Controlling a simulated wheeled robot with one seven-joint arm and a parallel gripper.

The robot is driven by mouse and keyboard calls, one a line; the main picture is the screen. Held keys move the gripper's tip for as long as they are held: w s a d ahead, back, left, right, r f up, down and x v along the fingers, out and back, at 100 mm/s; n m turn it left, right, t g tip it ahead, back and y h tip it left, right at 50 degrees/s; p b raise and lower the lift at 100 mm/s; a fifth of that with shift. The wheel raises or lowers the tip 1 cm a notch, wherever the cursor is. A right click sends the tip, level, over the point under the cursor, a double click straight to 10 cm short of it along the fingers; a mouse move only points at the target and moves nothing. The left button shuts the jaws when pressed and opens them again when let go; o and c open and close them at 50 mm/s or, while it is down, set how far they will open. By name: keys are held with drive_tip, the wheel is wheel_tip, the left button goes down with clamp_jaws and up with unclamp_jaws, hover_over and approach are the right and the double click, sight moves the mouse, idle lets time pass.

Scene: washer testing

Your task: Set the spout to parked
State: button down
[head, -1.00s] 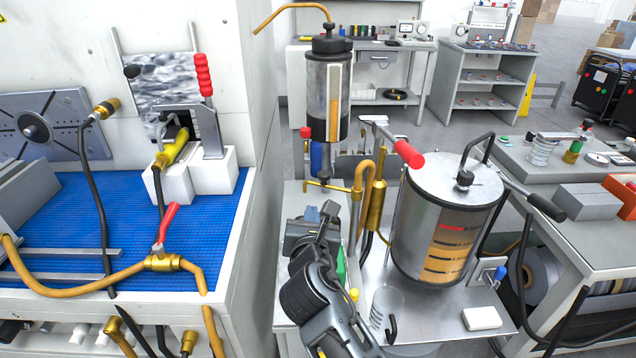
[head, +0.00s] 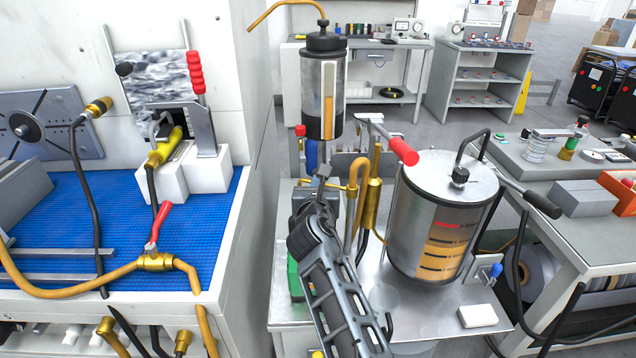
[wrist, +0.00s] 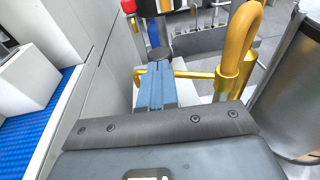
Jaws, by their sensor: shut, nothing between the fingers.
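A curved brass pipe (head: 352,205) stands on the steel bench left of the drum; a thin brass side arm (head: 339,186) runs left from it and ends in a short bent tip. This side arm looks like the spout, though nothing labels it. It also shows in the wrist view (wrist: 194,74), level, with its left end turned down. My gripper (head: 323,172) is shut and empty, its fingertips overlapping the side arm in the picture. In the wrist view the shut blue-grey fingers (wrist: 155,66) cover part of it; contact cannot be told.
A drum (head: 450,180) with a red-handled lever (head: 404,152) stands close right of the pipe. A canister (head: 323,95) with a bent copper tube (head: 285,8) rises behind. A white machine wall (head: 235,215) and blue mat (head: 60,205) lie to the left.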

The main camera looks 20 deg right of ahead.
sight(326, 185)
drive_tip(key=shift+w+d+f, duration=0.1)
drive_tip(key=shift+w+d, duration=0.15)
drive_tip(key=shift+w, duration=0.4)
drive_tip(key=shift+w+d+m+g+h+b, duration=0.35)
drive_tip(key=shift+w+m+g+h+b, duration=0.25)
drive_tip(key=shift+w+m+h+b, duration=0.45)
drive_tip(key=shift+w+d+m+g+h+b, duration=0.3)
drive_tip(key=shift+w+m+g+h+b, duration=0.45)
drive_tip(key=shift+b, duration=0.5)
drive_tip(key=shift+s, duration=0.2)
drive_tip(key=shift+s, duration=0.1)
